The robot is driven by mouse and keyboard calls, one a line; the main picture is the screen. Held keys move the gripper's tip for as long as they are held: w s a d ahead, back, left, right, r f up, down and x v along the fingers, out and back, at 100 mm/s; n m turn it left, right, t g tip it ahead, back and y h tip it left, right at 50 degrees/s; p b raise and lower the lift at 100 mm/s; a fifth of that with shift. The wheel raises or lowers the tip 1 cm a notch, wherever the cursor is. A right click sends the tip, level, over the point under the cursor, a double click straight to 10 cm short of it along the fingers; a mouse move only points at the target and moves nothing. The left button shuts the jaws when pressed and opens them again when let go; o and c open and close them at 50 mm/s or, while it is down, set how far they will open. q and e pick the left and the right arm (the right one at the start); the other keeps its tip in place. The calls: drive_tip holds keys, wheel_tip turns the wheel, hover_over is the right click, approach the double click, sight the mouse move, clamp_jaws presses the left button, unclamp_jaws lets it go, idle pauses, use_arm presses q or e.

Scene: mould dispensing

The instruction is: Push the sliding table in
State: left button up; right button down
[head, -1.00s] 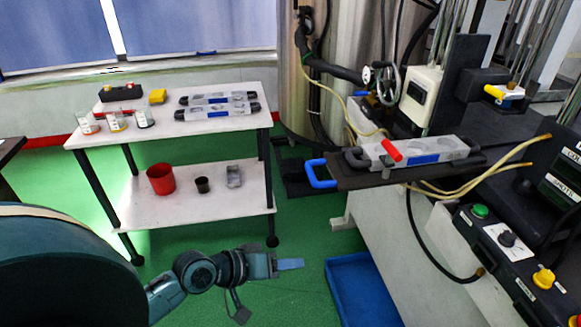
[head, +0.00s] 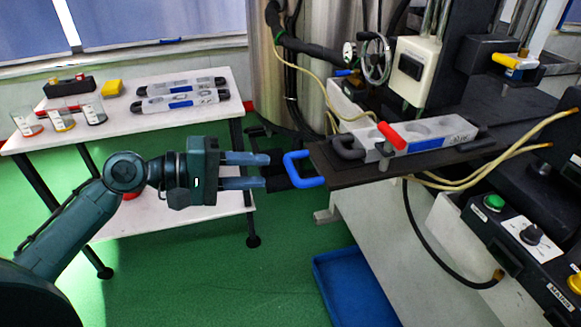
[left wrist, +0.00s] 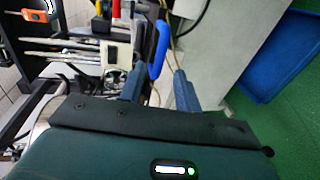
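The sliding table (head: 350,178) is a dark flat plate sticking out to the left from the machine. Its blue handle (head: 290,170) is at its left end. A grey mould (head: 425,137) with round hollows, a blue label and a red grip lies on it. My left gripper (head: 268,172) is open, its two blue fingers pointing right, with the tips just left of the handle. In the left wrist view the blue handle (left wrist: 160,50) shows just beyond the gap between the fingers (left wrist: 155,82). I cannot tell whether they touch it. My right gripper is not in view.
A blue bin (head: 350,285) is on the floor below the table. A control panel (head: 520,240) is at the right.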

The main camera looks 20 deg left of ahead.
sight(291, 167)
use_arm(q)
drive_tip(key=x, duration=0.7)
drive_tip(key=shift+w+d+f+p, duration=0.15)
drive_tip(key=shift+w+d+p, duration=0.05)
drive_tip(key=shift+p, duration=0.15)
drive_tip(key=shift+c, duration=0.2)
clamp_jaws()
